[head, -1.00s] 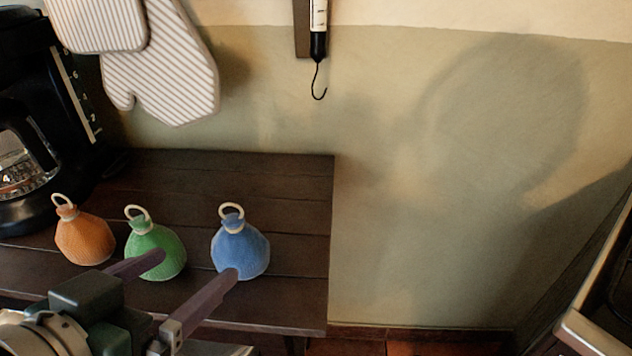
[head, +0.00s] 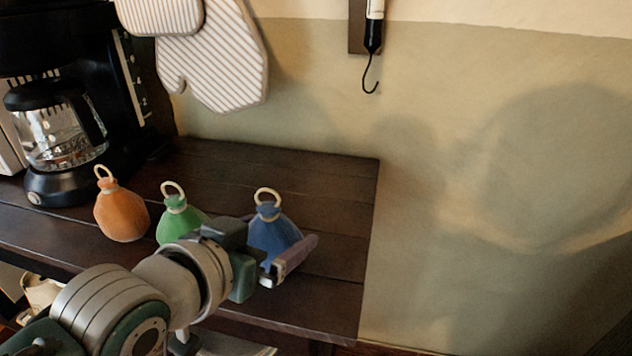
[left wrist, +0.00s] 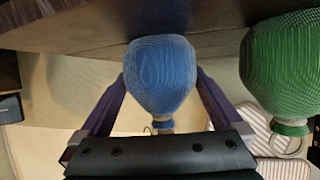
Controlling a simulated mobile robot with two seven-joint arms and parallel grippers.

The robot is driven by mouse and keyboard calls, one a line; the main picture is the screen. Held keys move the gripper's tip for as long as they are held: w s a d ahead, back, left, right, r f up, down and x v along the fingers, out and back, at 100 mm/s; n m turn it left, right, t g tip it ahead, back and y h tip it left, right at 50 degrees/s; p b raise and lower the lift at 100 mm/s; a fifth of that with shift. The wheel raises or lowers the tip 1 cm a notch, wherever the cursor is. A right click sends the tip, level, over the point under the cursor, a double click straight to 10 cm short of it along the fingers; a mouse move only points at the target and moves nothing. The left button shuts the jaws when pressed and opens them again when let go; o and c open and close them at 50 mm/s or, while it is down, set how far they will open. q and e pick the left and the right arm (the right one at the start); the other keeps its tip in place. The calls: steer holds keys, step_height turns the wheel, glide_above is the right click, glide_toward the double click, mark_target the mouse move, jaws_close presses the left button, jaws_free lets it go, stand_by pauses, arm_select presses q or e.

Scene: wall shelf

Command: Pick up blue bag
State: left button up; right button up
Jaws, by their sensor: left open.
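The blue bag (head: 272,232) stands on the dark wooden shelf (head: 335,225), its pale ring upright on top. My left gripper (head: 284,250) is at the bag, with one purple finger in front of its right side; my wrist hides the other finger and the bag's lower left. In the left wrist view the picture is inverted, and the blue bag (left wrist: 160,75) sits between the two spread fingers of the open left gripper (left wrist: 162,78). I cannot tell whether the fingers touch it. My right gripper is not in view.
The green bag (head: 178,222) stands close left of the blue one, and the orange bag (head: 121,213) farther left. A coffee maker (head: 60,135) stands at the back left. A hook (head: 370,75) and oven mitt (head: 225,60) hang on the wall. The shelf's right end is clear.

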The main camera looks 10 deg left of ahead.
arm_select(q)
steer(key=shift+c, duration=0.2)
steer(key=shift+r, duration=0.1)
steer(key=c, duration=1.4)
